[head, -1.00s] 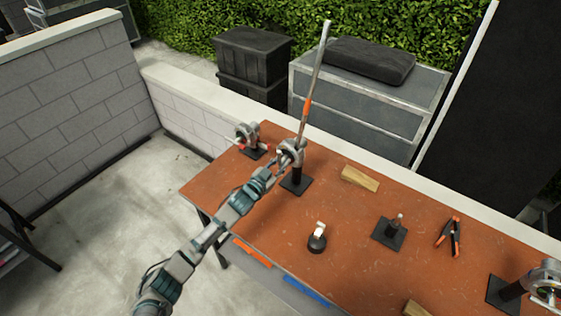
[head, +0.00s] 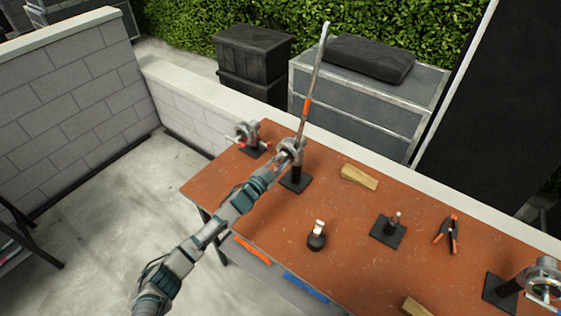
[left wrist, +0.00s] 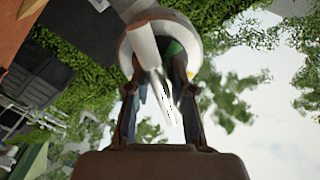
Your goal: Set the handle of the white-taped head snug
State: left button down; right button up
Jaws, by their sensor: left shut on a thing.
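The grip head (head: 290,150) on a short black stand at the table's left end carries a long, tilted silver rod (head: 317,75) with an orange band. My left gripper (head: 278,166) is at the near side of this head. In the left wrist view, my left gripper (left wrist: 160,85) is shut on a pale handle (left wrist: 168,105) in front of the round head (left wrist: 140,40). The fingers partly hide the handle. I cannot make out the tape or whether the handle is tight. My right gripper is not in view.
A second head (head: 247,132) with red handle parts stands just behind left. Another head (head: 543,280) stands at the right edge. A small black-based piece (head: 316,238), a wooden block (head: 359,177), a black stand (head: 388,230) and an orange-tipped clamp (head: 448,232) lie on the table (head: 270,225).

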pick_arm(q)
jog(key=shift+f, duration=0.5)
jog(key=c, duration=0.9)
grip_release()
jog(key=shift+o, duration=0.4)
jog(key=shift+w, duration=0.15)
jog(key=shift+d+r, duration=0.1)
jog(key=shift+r, duration=0.1)
jog(key=shift+s+a+r, duration=0.1)
jog(key=shift+s+a, duration=0.15)
jog(key=shift+s, duration=0.1)
jog(key=v, duration=1.1)
